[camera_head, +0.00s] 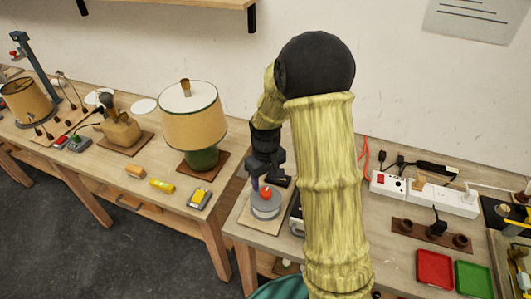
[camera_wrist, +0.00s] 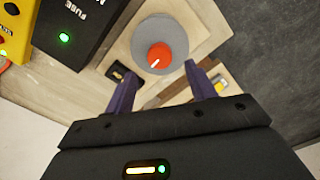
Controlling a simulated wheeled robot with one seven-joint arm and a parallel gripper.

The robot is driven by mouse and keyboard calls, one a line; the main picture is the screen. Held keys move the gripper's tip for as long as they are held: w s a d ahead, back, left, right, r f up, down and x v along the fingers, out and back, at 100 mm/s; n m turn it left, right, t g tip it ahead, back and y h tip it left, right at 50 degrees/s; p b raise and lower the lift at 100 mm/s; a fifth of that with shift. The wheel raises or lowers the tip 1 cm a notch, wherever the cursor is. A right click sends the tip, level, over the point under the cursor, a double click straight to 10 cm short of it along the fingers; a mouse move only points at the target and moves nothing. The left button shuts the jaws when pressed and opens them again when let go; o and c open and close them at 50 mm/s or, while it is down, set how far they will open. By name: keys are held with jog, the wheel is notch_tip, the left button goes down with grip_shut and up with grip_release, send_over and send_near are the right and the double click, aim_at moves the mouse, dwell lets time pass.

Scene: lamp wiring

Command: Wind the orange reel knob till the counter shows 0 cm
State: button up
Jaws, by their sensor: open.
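The orange reel knob (camera_head: 266,192) sits on a grey round reel (camera_head: 266,207) on a pale wooden base, near the left end of the right-hand table. In the head view my gripper (camera_head: 261,181) is over the reel. A small dark part (camera_wrist: 119,73) on the base is partly hidden by the left finger; no counter reading is legible.
A black box marked FUSE (camera_wrist: 75,25) with a green light stands beside the reel base. A power strip (camera_head: 425,193), a red tray (camera_head: 434,268) and a green tray (camera_head: 474,280) are to the right. A lamp (camera_head: 194,120) stands on the left table, across a gap.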

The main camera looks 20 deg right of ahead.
aim_at(266, 191)
notch_tip(266, 191, up, 12)
jog(key=b, duration=0.1)
jog(key=shift+r, duration=0.2)
dwell(0.4)
jog(key=s+f+m+t, duration=0.1)
jog(key=s+f+m, duration=0.1)
jog(key=s, duration=0.5)
jog(key=s+f+m+t, duration=0.1)
jog(key=s+f+m, duration=0.1)
jog(key=s, duration=0.5)
jog(key=shift+s+f+t, duration=0.25)
jog(key=shift+f+t, duration=0.05)
jog(key=shift+f, duration=0.45)
jog(key=shift+d, duration=0.1)
